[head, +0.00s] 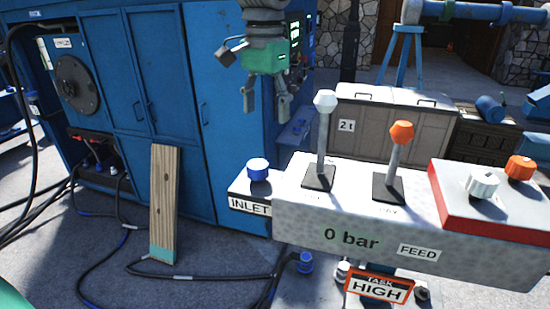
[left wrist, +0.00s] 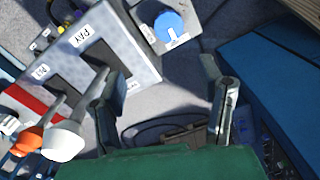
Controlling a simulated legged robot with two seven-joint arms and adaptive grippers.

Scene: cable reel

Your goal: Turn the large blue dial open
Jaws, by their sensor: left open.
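My left gripper (head: 267,108) is open and empty. It hangs fingers-down above the dial's level, apart from it. In the left wrist view its two fingers (left wrist: 160,92) are spread, and the dial lies beyond them. My right gripper is in neither view.
Two levers, white-topped (head: 325,102) and orange-topped (head: 401,133), rise from the panel (head: 300,208) right of the dial. A blue cabinet (head: 180,110) stands behind, with a leaning plank (head: 164,200). Cables (head: 200,277) lie on the floor. A smaller blue knob (head: 305,262) sits lower.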

